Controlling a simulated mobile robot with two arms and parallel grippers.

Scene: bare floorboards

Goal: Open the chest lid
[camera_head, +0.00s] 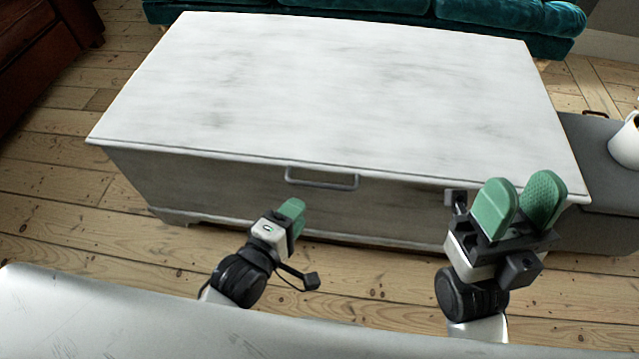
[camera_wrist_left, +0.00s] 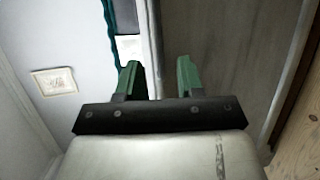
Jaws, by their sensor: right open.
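The chest has a pale, whitewashed lid (camera_head: 330,85) that lies flat and closed on the grey wooden body (camera_head: 160,180). A metal bar handle (camera_head: 322,182) sits on its front face just under the lid edge. My left gripper (camera_head: 293,212) is in front of the chest, below and left of the handle, apart from it. In the left wrist view its green fingers (camera_wrist_left: 158,80) are spread with nothing between them, facing the chest front (camera_wrist_left: 220,50) and the lid edge (camera_wrist_left: 153,35). My right gripper (camera_head: 519,202) is open and empty at the chest's front right corner.
A teal sofa (camera_head: 380,18) stands behind the chest. A grey low unit (camera_head: 590,150) with a white mug (camera_head: 626,145) is close at the right. Dark brown furniture (camera_head: 40,45) is at the far left. Floorboards left of the chest are clear.

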